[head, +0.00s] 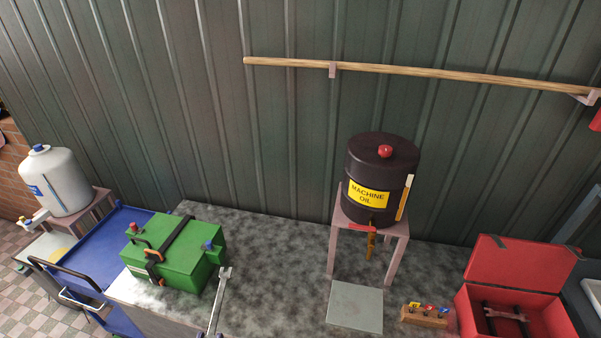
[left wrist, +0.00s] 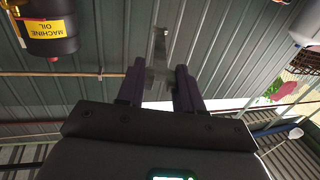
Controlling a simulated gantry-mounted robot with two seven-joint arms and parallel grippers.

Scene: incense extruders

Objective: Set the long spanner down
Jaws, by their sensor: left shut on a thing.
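The long spanner (head: 219,296) is a slim grey metal bar with an open jaw at its far end. In the head view it rises from the bottom edge, just right of the green box. My left gripper (head: 210,335) barely shows at that edge. In the left wrist view, the dark fingers of my left gripper (left wrist: 159,88) are shut on the spanner (left wrist: 158,55), which sticks out beyond their tips. I cannot tell whether the spanner touches the worktop. My right gripper is not in view.
The mottled grey worktop (head: 275,265) is bare right of the spanner. A green box (head: 180,262) stands to its left. A machine oil drum (head: 365,170) sits on a stand above a grey plate (head: 355,306). A red toolbox (head: 515,275) stands open at the right, beside a small wooden block (head: 424,317).

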